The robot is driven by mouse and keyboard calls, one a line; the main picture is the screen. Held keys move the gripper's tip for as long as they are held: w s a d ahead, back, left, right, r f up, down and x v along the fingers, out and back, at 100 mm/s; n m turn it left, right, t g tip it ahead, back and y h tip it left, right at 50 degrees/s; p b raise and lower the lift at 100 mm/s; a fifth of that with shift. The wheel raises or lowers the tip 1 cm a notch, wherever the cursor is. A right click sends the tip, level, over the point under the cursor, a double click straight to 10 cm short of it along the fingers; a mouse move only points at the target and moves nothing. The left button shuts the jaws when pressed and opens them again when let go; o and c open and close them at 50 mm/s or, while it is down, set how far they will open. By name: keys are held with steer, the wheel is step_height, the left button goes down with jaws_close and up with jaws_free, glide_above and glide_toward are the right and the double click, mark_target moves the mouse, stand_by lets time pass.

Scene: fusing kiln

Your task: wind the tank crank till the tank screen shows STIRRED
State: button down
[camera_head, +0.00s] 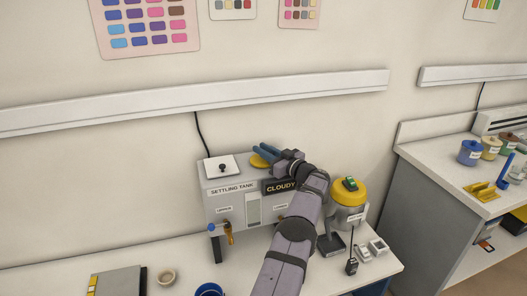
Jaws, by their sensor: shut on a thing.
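The settling tank (232,207) is a grey box on the bench against the wall. Its screen (280,187) reads CLOUDY. A yellow round part (259,161), which looks like the tank crank, sits on top of the tank at the right of the lid. My gripper (262,149) reaches over the tank from the right, its blue fingers pointing left just above the yellow part. It is shut on what looks like the crank's handle, which the fingers mostly hide. My arm covers the right part of the tank front.
A white lid with a black knob (222,167) is on the tank's left top. A valve with an orange handle (229,233) sticks out in front. A yellow-lidded canister (348,192) stands close right of my arm. Small items lie on the bench front right.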

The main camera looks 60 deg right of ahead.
steer(key=shift+r, duration=0.3)
steer(key=c, duration=1.7)
jaws_free()
steer(key=shift+w, duration=0.1)
steer(key=shift+c, duration=0.2)
steer(key=shift+o, duration=0.5)
steer(key=shift+f, duration=0.15)
steer(key=shift+b+v, duration=0.3)
steer(key=shift+v, duration=0.45)
steer(key=shift+b+v, duration=0.85)
steer(key=shift+v, duration=2.05)
